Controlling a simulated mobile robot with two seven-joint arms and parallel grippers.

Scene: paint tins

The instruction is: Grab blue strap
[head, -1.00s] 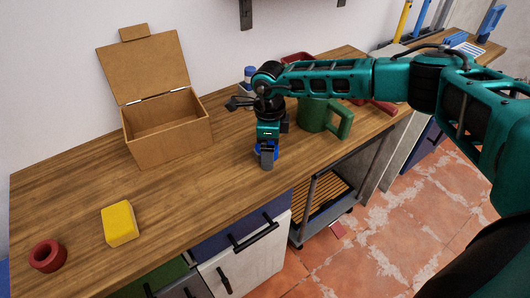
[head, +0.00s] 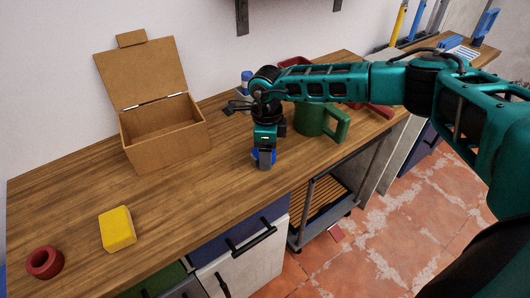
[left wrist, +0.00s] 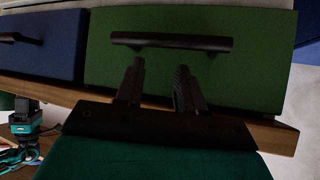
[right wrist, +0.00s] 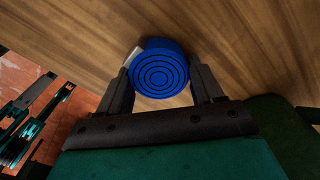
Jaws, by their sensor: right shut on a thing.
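The blue strap (right wrist: 158,72) is a rolled coil with ring lines, seen end-on in the right wrist view. My right gripper (right wrist: 160,88) is shut on it, one finger on each side. In the head view the right gripper (head: 264,162) points down at the worktop, and only a little blue of the strap (head: 255,156) shows around the fingers. My left gripper (left wrist: 158,85) shows in the left wrist view with its fingers apart and nothing between them, in front of a green drawer (left wrist: 230,70) with a dark handle.
An open cardboard box (head: 168,142) stands left of the right gripper. A yellow block (head: 117,229) and a red ring (head: 44,262) lie at the front left. A green mug (head: 311,119) stands just right of the gripper. The worktop (head: 190,195) between box and front edge is clear.

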